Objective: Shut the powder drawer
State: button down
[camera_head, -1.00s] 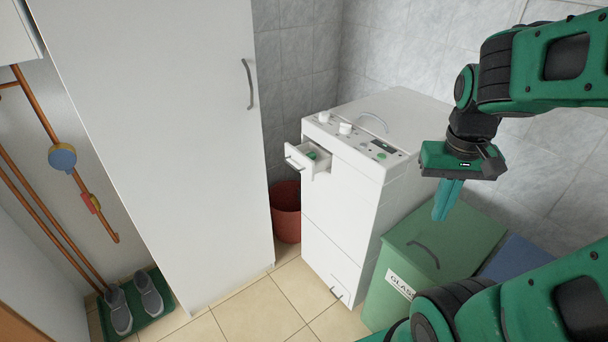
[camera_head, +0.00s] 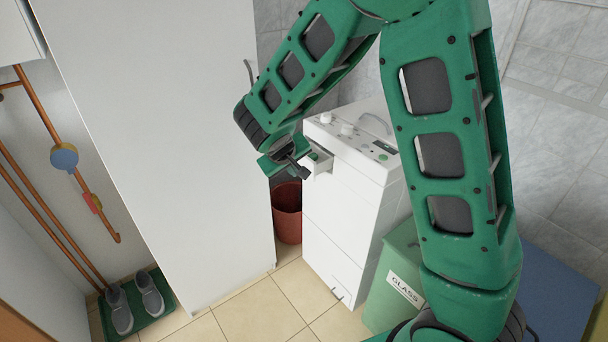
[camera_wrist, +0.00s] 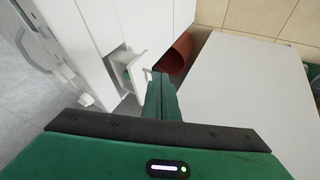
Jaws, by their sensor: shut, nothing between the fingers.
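The powder drawer (camera_head: 318,160) sticks out of the upper left front of the white washing machine (camera_head: 345,205). It is pulled out, and its front and handle are mostly hidden behind my gripper in the head view. In the wrist view the drawer (camera_wrist: 140,72) is open, with something green inside and a handle on its front. My gripper (camera_head: 303,172) is at the drawer's front in the head view. In the wrist view its fingers (camera_wrist: 160,84) are together and empty, with the tips close to the drawer handle. I cannot tell whether they touch it.
A tall white cabinet (camera_head: 150,130) stands close on the left. A red bin (camera_head: 287,212) sits between cabinet and machine. A green box labelled GLASS (camera_head: 390,288) and a blue one (camera_head: 560,295) stand to the right. The tiled floor (camera_head: 265,310) in front is clear.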

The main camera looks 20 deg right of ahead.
send_near(311, 178)
notch_tip(311, 178, down, 3)
jog(key=a, duration=0.3)
jog(key=shift+w+d+f, duration=0.1)
jog(key=shift+w+d, duration=0.25)
jog(key=shift+d, duration=0.35)
jog(key=shift+w+d+f, duration=0.1)
jog(key=shift+w+d, duration=0.25)
jog(key=shift+d, duration=0.35)
jog(key=shift+w+d+f, duration=0.1)
jog(key=shift+w+d, duration=0.25)
jog(key=shift+d, duration=0.4)
jog(key=shift+w+r, duration=0.1)
